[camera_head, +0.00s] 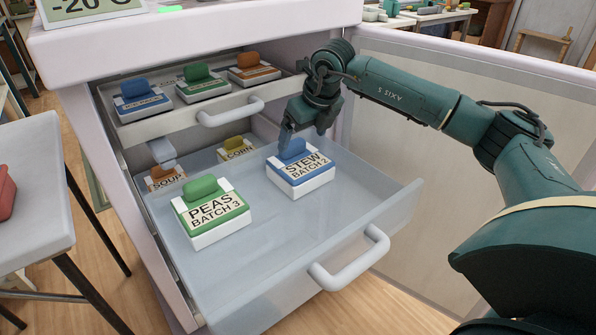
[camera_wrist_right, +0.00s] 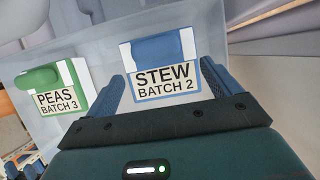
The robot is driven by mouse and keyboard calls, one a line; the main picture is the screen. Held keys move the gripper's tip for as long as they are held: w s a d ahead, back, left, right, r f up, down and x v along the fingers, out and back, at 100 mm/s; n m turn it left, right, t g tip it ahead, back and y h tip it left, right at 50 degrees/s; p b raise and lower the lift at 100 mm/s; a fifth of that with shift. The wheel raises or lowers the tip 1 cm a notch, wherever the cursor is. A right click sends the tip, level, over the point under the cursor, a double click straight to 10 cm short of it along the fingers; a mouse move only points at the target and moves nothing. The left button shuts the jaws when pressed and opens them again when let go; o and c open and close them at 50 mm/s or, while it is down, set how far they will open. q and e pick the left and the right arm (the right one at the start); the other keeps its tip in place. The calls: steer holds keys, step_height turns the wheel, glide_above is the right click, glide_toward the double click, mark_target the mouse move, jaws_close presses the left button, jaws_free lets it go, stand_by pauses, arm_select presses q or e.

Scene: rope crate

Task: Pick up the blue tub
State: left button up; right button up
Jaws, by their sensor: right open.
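The blue tub (camera_head: 300,176), labelled "STEW BATCH 2", sits upright in the open lower drawer, with a blue handle on its lid. My right gripper (camera_head: 307,129) is just above it in the head view, fingers pointing down near the handle. In the right wrist view the tub (camera_wrist_right: 163,68) lies ahead, between the lines of my open right fingers (camera_wrist_right: 160,84). Whether the fingers touch it I cannot tell. The gripper holds nothing that I can see. My left gripper is not in view.
A green tub (camera_head: 211,212) labelled "PEAS BATCH 3" stands left of the blue one. Orange (camera_head: 166,176) and yellow (camera_head: 237,149) tubs sit farther back. The upper drawer (camera_head: 196,115) holds three more tubs above. The lower drawer's right front floor is clear. An open door (camera_head: 455,125) stands at right.

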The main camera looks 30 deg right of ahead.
mark_target(296, 144)
steer(key=x, duration=0.2)
steer(key=b+x, duration=0.1)
steer(key=x, duration=0.1)
steer(key=shift+w+a+f, duration=0.25)
steer(key=shift+w+f, duration=0.05)
steer(key=shift+w, duration=0.05)
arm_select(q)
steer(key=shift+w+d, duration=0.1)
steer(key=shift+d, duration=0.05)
arm_select(e)
steer(key=shift+r, duration=0.1)
steer(key=c, duration=1.3)
steer(key=shift+o, duration=0.2)
steer(key=shift+r, duration=0.1)
